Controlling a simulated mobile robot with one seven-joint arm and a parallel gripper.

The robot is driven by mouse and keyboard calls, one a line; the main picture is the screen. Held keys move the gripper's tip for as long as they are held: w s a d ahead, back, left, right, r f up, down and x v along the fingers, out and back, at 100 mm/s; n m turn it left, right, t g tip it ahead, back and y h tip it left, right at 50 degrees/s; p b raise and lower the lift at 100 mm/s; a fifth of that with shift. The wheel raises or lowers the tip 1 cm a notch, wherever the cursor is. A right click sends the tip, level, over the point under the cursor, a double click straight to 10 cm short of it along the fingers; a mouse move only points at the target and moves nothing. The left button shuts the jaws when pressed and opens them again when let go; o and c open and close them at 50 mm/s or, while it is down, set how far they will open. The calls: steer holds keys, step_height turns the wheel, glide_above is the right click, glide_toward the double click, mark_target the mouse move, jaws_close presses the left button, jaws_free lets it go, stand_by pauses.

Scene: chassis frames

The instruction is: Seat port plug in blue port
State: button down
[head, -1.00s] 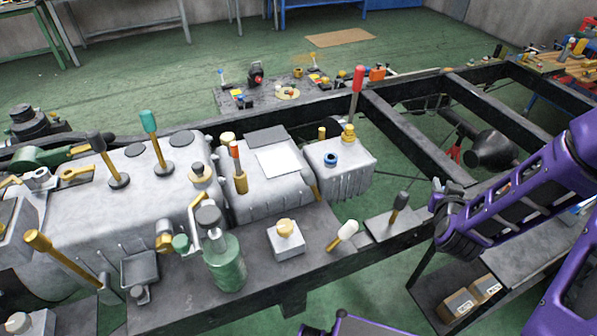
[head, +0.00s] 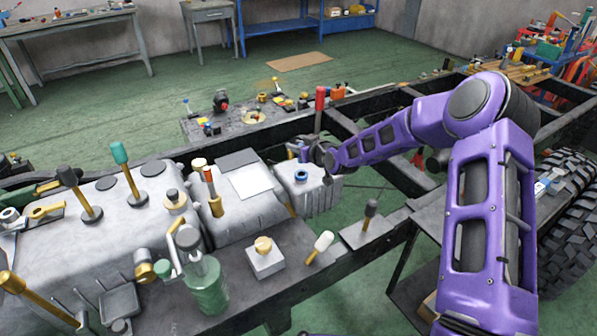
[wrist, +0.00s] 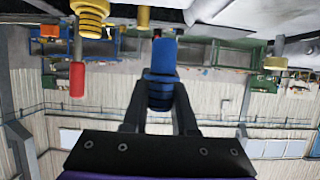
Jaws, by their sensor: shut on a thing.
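The blue port (head: 301,175) is a blue ring with a dark centre on top of the grey ribbed housing (head: 322,196) in the head view. My gripper (head: 303,150) is just behind and above it, small in that view. In the wrist view my gripper (wrist: 160,105) is shut on the port plug (wrist: 162,58), a blue piece with a dark ribbed body between the two fingers. The plug is apart from the port. The port cannot be made out in the wrist view.
A red-handled lever (head: 319,108) stands right behind my gripper and also shows in the wrist view (wrist: 77,77). A brass fitting (wrist: 92,16) is close by it.

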steer(key=shift+f, duration=3.5)
steer(key=shift+f, duration=0.2)
steer(key=c, duration=0.7)
jaws_free()
steer(key=shift+r, duration=0.25)
steer(key=v, duration=1.2)
steer(key=shift+f, duration=0.15)
